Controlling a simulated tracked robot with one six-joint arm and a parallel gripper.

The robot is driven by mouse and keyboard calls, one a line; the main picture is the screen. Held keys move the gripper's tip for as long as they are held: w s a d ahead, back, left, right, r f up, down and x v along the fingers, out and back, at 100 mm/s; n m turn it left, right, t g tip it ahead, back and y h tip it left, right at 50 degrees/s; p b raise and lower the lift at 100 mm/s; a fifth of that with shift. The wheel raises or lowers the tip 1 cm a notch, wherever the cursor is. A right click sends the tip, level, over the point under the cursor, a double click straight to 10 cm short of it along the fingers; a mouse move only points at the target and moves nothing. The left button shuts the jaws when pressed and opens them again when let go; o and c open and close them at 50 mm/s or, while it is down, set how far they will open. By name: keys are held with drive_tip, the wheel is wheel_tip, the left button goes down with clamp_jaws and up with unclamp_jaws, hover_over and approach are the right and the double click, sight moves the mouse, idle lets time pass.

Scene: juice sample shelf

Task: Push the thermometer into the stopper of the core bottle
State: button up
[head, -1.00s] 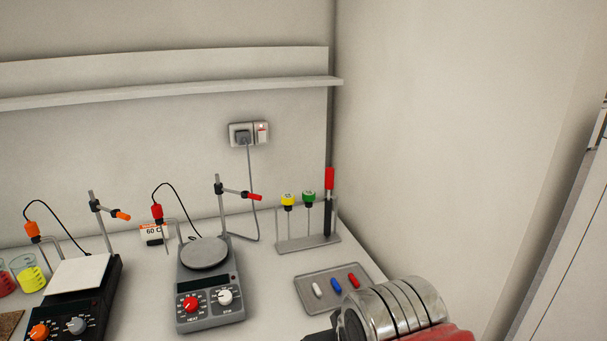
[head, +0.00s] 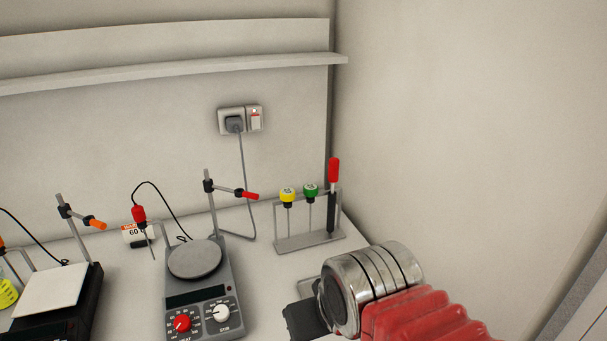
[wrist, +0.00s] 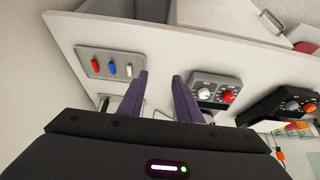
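Two probes that look like dial thermometers, one with a yellow head (head: 288,194) and one with a green head (head: 311,190), stand upright in a metal rack (head: 308,242) near the back corner in the head view. A red-handled dark rod (head: 333,172) stands at the rack's right end. I see no bottle with a stopper. My gripper (wrist: 160,76) shows two purple fingers apart with nothing between them in the wrist view. In the head view my arm covers the front right, and the fingers cannot be made out there.
A grey hotplate stirrer (head: 199,290) with a clamp stand is left of the rack. Another stirrer (head: 72,310) is farther left. A small tray (wrist: 85,66) holds red, blue and white bars. A wall shelf (head: 170,73) runs above; a side wall closes the right.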

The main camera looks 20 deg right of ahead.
drive_tip(key=shift+o, duration=0.5)
drive_tip(key=shift+o, duration=0.9)
drive_tip(key=shift+w+r, duration=0.1)
drive_tip(key=shift+o, duration=0.6)
drive_tip(key=shift+w+d+r+n, duration=0.1)
drive_tip(key=shift+w+r+n, duration=0.1)
drive_tip(key=shift+w+n, duration=0.1)
drive_tip(key=w+r+n, duration=0.1)
drive_tip(key=w+n, duration=0.1)
drive_tip(key=w+d+r+n+h, duration=0.1)
drive_tip(key=w+r+n, duration=0.1)
drive_tip(key=w, duration=0.1)
drive_tip(key=w+d+r+n, duration=0.1)
drive_tip(key=w+n, duration=0.2)
drive_tip(key=shift+w+d+r, duration=0.15)
drive_tip(key=shift+r, duration=0.15)
drive_tip(key=w+d+n+h, duration=0.1)
drive_tip(key=w+d+n, duration=0.1)
drive_tip(key=w+n, duration=0.4)
drive_tip(key=w+d+r+n+h, duration=0.1)
drive_tip(key=w+d+n, duration=0.2)
drive_tip(key=w+n, duration=0.4)
drive_tip(key=w+d+r+n+h, duration=0.1)
drive_tip(key=w+d+n, duration=0.2)
drive_tip(key=w, duration=1)
drive_tip(key=shift+d+n+g+h, duration=0.1)
drive_tip(key=shift+n+g+h, duration=0.3)
drive_tip(key=shift+n, duration=1.3)
